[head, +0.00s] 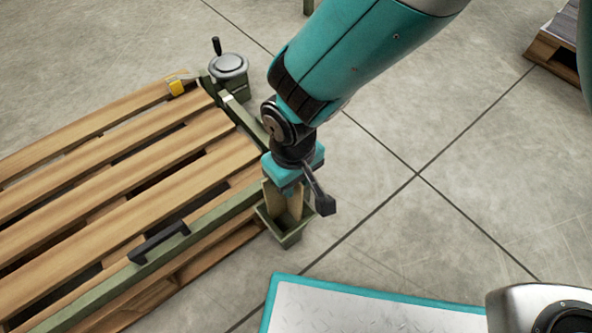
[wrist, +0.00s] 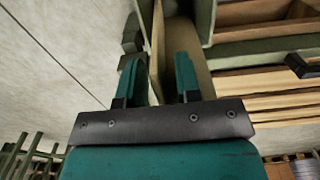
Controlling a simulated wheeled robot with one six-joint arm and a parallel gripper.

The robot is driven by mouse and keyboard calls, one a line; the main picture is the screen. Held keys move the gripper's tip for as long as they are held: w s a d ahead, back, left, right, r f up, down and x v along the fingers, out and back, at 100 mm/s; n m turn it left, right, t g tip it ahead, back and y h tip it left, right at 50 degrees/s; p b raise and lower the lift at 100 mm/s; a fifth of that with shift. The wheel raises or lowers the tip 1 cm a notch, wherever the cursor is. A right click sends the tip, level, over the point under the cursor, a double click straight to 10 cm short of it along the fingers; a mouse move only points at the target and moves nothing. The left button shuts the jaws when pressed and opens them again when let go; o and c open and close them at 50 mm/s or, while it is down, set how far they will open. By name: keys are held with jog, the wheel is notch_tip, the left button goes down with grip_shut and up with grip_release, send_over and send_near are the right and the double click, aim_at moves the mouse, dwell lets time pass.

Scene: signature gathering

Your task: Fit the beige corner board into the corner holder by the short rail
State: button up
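The beige corner board (head: 295,203) stands upright with its lower end inside the green corner holder (head: 288,239) at the pallet's near right corner. How deep it sits is hidden by the holder's walls. My gripper (head: 288,186) is at the board's upper end, pointing down. In the wrist view, my two teal fingers (wrist: 158,75) stand on either side of one flange of the board (wrist: 182,35), with visible gaps, so they look open. The holder wall (wrist: 204,18) shows beyond the board. The short rail (head: 243,118) runs back from the holder along the pallet's right end.
The long green rail (head: 100,292) with a black handle (head: 158,242) runs along the pallet's (head: 120,185) near side. A round-topped green device (head: 229,68) stands at the far corner, beside a yellow item (head: 175,86). A teal-edged plate (head: 360,308) lies in front.

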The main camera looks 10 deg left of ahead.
notch_tip(320, 180, up, 12)
jog(key=p, duration=0.8)
jog(key=w+d+r+m+y, duration=0.2)
jog(key=d+r, duration=0.8)
jog(key=r, duration=0.3)
jog(key=s+d+r+y, duration=0.2)
jog(key=s+d+r, duration=0.6)
jog(key=d, duration=0.3)
jog(key=shift+s+d+m, duration=0.25)
jog(key=shift+s+m, duration=0.05)
jog(key=shift+m, duration=0.1)
notch_tip(320, 180, up, 49)
jog(key=p, duration=4.9)
